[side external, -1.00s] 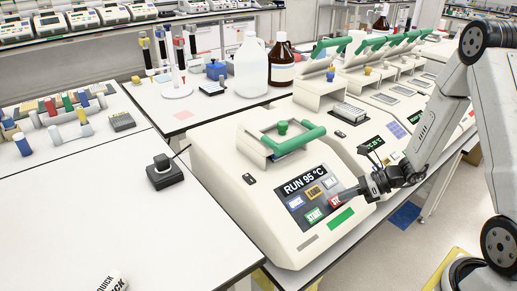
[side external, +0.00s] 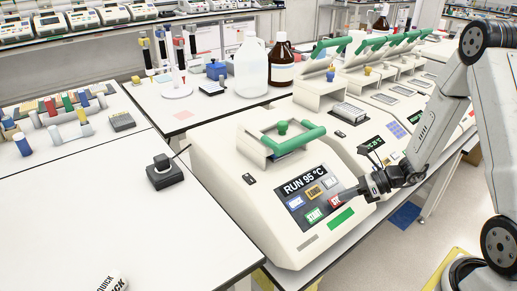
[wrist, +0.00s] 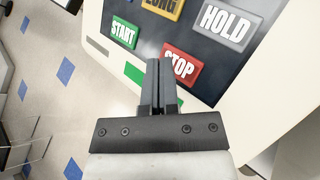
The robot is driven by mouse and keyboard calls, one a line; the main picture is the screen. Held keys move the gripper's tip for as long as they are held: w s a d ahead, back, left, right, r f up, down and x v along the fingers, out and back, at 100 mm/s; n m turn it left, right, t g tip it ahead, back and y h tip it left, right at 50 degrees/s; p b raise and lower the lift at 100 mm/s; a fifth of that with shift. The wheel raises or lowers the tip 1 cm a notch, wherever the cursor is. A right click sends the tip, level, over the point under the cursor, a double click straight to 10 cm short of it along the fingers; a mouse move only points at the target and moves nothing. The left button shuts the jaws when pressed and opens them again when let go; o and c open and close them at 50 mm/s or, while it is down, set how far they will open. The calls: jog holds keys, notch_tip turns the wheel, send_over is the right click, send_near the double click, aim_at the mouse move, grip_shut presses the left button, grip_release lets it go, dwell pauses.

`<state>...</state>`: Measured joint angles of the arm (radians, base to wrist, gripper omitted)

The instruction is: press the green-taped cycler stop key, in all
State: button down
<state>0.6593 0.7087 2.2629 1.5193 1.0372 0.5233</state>
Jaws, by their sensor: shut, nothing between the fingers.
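The green-taped cycler (side external: 240,190) is the nearest cream machine in the side view, with a strip of green tape (side external: 341,218) below its panel. Its display (side external: 305,181) reads RUN 95 °C. The red stop key (side external: 334,200) is partly hidden by my gripper (side external: 343,199) there; in the wrist view the stop key (wrist: 181,64) shows beside the fingertips. My gripper (wrist: 161,66) is shut and empty, its tips overlapping the key's left edge in the wrist view. I cannot tell whether they touch it. The green tape also shows in the wrist view (wrist: 134,74).
Around the stop key are a green START key (wrist: 124,31), a grey HOLD key (wrist: 226,24) and a LONG key (wrist: 163,7); the QUICK key (side external: 295,202) is at left. Another cycler (side external: 350,140) stands close behind. A black knob box (side external: 164,173) sits on the bench.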

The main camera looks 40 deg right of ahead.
jog(key=shift+w+f, duration=0.3)
jog(key=shift+f, duration=0.35)
dwell(1.4)
jog(key=shift+r, duration=0.1)
dwell(0.4)
jog(key=shift+s+r, duration=0.3)
jog(key=shift+r, duration=0.25)
jog(key=shift+r, duration=0.15)
jog(key=shift+s+r, duration=0.35)
jog(key=shift+r, duration=0.35)
jog(key=shift+s+r, duration=0.4)
jog(key=shift+r, duration=0.35)
jog(key=shift+s+r, duration=0.35)
jog(key=shift+r, duration=0.35)
jog(key=shift+a, duration=0.1)
